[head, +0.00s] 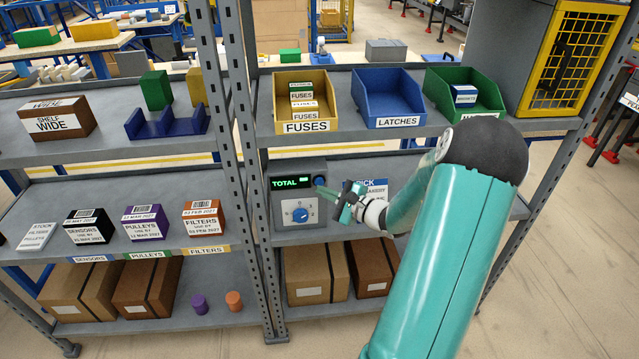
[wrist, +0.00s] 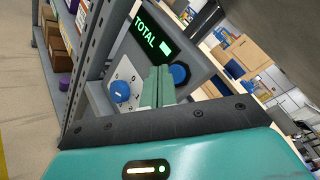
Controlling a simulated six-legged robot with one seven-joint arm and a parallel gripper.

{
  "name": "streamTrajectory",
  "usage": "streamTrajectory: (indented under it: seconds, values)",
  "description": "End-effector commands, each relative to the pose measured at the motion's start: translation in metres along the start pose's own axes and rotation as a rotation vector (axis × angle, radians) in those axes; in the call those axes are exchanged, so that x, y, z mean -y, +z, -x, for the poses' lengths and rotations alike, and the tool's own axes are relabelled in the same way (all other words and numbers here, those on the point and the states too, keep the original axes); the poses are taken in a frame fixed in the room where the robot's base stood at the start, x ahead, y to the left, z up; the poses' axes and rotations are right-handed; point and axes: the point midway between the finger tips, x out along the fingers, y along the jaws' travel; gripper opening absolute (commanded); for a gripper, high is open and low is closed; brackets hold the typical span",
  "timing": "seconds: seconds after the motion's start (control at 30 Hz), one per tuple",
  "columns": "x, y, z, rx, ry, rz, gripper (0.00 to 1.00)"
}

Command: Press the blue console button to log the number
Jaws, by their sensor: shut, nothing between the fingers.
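The grey console (head: 296,190) stands on the middle shelf of the right rack. Its green display (head: 291,182) reads TOTAL and a block at the right end. The blue button (head: 319,181) is at the console's upper right, beside the display; it also shows in the wrist view (wrist: 179,75). A blue dial (head: 300,215) sits on a white plate below the display. My gripper (head: 326,192) is shut and empty, with its fingertips in front of the console close to the button. In the wrist view the closed fingers (wrist: 158,84) lie between dial and button. I cannot tell whether they touch the button.
A PICK sign (head: 370,190) stands behind my gripper on the same shelf. Yellow (head: 306,128), blue (head: 397,123) and green bins (head: 480,116) fill the shelf above. Brown cartons (head: 315,270) stand below. A rack post (head: 243,140) rises just left of the console.

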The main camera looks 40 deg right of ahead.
Motion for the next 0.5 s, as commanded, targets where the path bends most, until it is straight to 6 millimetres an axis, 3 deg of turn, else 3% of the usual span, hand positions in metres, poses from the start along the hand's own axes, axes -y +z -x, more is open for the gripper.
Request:
streamTrajectory:
  seconds: [0.5]
  values:
    - [0.0034, -0.0037, -0.0045, -0.001, 0.000, 0.001, 0.00]
